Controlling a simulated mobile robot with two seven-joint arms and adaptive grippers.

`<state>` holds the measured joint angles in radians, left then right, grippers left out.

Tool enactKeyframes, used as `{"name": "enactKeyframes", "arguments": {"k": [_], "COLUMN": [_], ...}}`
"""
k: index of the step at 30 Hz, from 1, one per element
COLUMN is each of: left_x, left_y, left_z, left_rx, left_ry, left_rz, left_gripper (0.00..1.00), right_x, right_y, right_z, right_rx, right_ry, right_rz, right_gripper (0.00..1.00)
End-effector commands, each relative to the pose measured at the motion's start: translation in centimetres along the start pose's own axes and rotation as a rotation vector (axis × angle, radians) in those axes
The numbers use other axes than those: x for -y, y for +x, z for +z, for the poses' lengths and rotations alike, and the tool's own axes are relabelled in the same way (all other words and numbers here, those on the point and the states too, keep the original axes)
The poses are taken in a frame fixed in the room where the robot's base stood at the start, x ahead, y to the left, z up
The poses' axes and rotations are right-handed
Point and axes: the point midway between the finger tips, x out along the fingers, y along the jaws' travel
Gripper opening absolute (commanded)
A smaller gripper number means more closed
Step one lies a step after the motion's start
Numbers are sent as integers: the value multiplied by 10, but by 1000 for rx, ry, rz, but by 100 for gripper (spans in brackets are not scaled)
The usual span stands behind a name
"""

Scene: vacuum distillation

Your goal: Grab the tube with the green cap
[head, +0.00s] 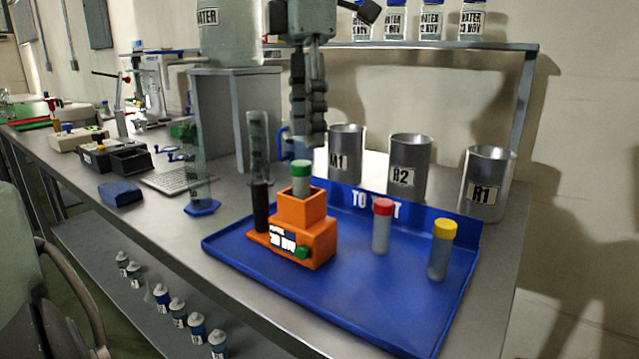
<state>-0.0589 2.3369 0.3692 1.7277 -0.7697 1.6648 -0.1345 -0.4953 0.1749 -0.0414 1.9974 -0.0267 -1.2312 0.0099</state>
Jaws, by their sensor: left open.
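The tube with the green cap (301,180) stands upright in the top of an orange holder (318,238). The holder has a white label and a small green knob on its front and sits at the left of the blue tray (385,318). Only the tube's cap and upper part show; the rest is hidden in the holder. My left gripper (308,136) hangs pointing down above and slightly behind the green cap. It is open and empty, seen nearly edge-on, apart from the tube. My right gripper is not in view.
A red-capped tube (382,226) and a yellow-capped tube (441,250) stand on the tray. Metal beakers (409,167) stand behind it. A tall dark cylinder (260,207) is close left of the holder, and a clear cylinder (199,170) stands farther left. The tray's front is clear.

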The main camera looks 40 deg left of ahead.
Motion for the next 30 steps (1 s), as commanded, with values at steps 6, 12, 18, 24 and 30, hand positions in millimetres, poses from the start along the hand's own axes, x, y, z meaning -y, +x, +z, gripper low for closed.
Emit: {"name": "enactKeyframes", "arguments": {"k": [6,12,18,24,30], "left_x": [-2,-5,-6,-6,-6], "left_y": [27,57,69,69,69], "left_z": [-1,-4,-3,-3,-3], "left_rx": [-1,-2,1,1,1], "left_ry": [0,0,-2,-2,-2], "left_rz": [-3,-3,-1,0,-1], "left_gripper": [50,50,50,47,22], "right_x": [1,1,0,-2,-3], "right_y": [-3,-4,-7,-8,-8], "right_z": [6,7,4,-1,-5], "right_rx": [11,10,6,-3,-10], "right_ry": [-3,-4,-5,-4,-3], "right_rz": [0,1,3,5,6], "right_gripper": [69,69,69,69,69]}}
